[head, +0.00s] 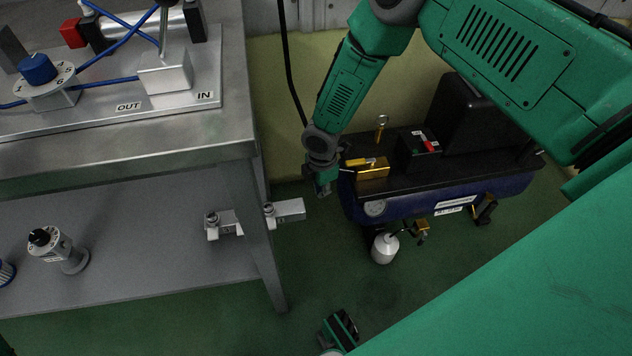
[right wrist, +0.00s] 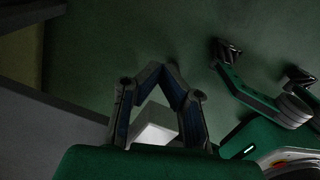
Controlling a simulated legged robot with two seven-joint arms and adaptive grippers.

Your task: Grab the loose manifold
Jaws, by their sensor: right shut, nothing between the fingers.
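A silver block with small fittings, which looks like the loose manifold (head: 290,208), lies at the right end of the lower shelf (head: 140,235). The table leg hides its middle, and its right end sticks out past the leg. My right gripper (head: 322,185) is just to the right of and a little above that end in the head view, with a gap between them. In the right wrist view its fingertips (right wrist: 162,70) meet, and the gripper is shut and empty. A pale block (right wrist: 157,125) shows through the gap behind the tips, not gripped. My left gripper is not clearly seen.
The metal table (head: 215,120) with its leg (head: 262,245) stands left of the gripper. A blue-and-black compressor (head: 450,200) stands to the right, with a brass block (head: 372,172) on it. Green floor lies below.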

